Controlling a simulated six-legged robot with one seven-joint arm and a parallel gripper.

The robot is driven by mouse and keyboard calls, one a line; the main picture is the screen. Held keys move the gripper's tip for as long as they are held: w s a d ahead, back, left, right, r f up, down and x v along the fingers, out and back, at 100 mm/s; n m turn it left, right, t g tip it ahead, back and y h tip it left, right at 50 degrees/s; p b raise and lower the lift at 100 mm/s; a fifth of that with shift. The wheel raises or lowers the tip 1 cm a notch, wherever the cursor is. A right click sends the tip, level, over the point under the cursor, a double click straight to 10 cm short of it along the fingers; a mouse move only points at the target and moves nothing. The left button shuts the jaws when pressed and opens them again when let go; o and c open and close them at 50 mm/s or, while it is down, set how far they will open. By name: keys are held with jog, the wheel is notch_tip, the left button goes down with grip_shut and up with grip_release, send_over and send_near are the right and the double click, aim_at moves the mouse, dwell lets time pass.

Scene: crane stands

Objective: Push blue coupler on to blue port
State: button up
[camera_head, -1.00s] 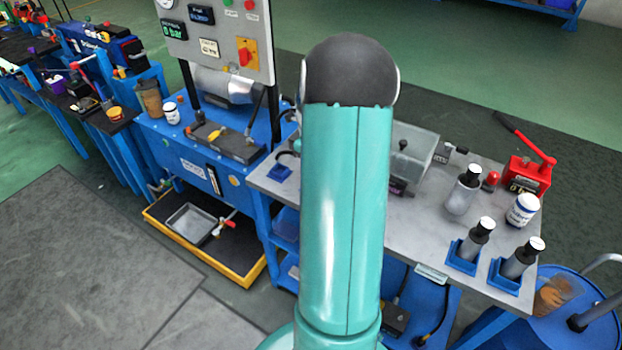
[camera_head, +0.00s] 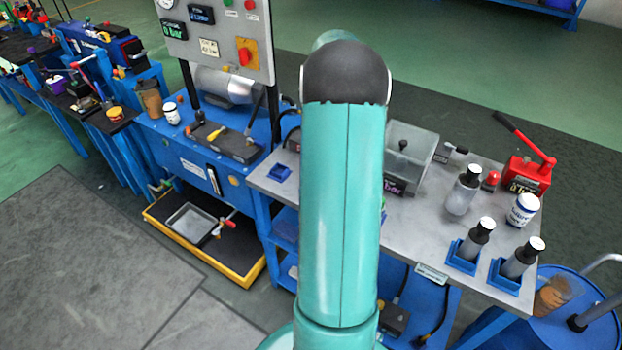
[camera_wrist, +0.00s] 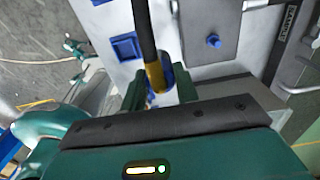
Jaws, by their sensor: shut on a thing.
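In the wrist view my gripper (camera_wrist: 157,82) is shut on the blue coupler (camera_wrist: 160,93), which is largely hidden between the green fingers. A brass-coloured sleeve (camera_wrist: 154,74) and a black hose (camera_wrist: 143,25) run up from it. A small blue knob-like fitting, which looks like the blue port (camera_wrist: 214,41), stands on a grey surface to the right of the fingers, apart from the coupler. In the head view my arm hides the gripper and coupler.
A blue square holder (camera_wrist: 125,47) lies left of the hose; a blue holder also shows on the bench in the head view (camera_head: 280,173). Bottles (camera_head: 463,190), a red hand pump (camera_head: 527,174) and a clear-covered box (camera_head: 411,150) occupy the bench's right part.

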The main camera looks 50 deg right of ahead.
jog(key=d+r, duration=0.5)
jog(key=d, duration=0.4)
jog(key=f, duration=0.4)
jog(key=shift+w+f, duration=0.25)
jog(key=shift+w, duration=0.05)
jog(key=shift+f, duration=0.55)
jog(key=shift+f, duration=1.45)
jog(key=o, duration=1.1)
jog(key=shift+r, duration=0.15)
jog(key=shift+r, duration=2.35)
